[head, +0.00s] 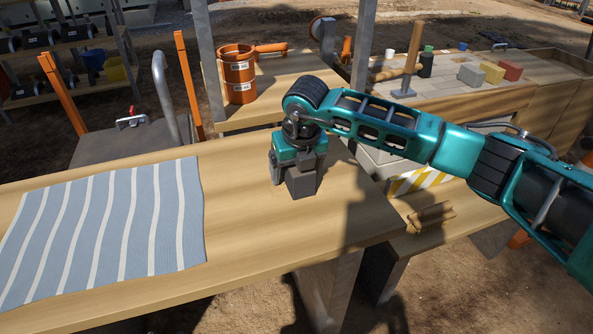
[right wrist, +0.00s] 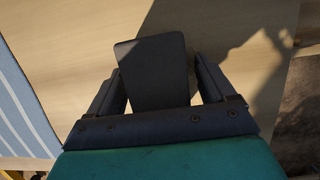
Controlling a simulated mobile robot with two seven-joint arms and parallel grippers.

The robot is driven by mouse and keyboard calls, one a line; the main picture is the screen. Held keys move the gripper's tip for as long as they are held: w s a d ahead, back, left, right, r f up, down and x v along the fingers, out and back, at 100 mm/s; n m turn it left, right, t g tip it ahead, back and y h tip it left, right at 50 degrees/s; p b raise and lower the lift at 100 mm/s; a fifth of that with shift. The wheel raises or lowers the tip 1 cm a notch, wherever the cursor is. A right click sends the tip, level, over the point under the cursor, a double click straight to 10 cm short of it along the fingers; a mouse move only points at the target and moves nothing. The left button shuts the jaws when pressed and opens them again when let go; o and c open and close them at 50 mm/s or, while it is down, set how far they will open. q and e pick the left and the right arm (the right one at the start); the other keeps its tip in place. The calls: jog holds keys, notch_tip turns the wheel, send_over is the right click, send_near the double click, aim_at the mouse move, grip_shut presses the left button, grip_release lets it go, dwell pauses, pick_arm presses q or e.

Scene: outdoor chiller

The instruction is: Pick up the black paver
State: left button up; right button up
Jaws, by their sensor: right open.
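The black paver (head: 303,183) stands on the wooden table near its right end, directly below my right gripper (head: 297,170). In the right wrist view, the paver (right wrist: 152,72) lies between the two fingers of my right gripper (right wrist: 160,85). The fingers are open, with a visible gap on the right side and a smaller one on the left. The gripper's body hides the near part of the paver. My left gripper is not in view.
A blue-and-white striped cloth (head: 110,228) covers the table's left part. A wooden piece (head: 431,216) lies on the lower right surface.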

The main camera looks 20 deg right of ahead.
jog(key=shift+c, duration=0.3)
grip_shut()
jog(key=shift+r, duration=0.1)
dwell(0.5)
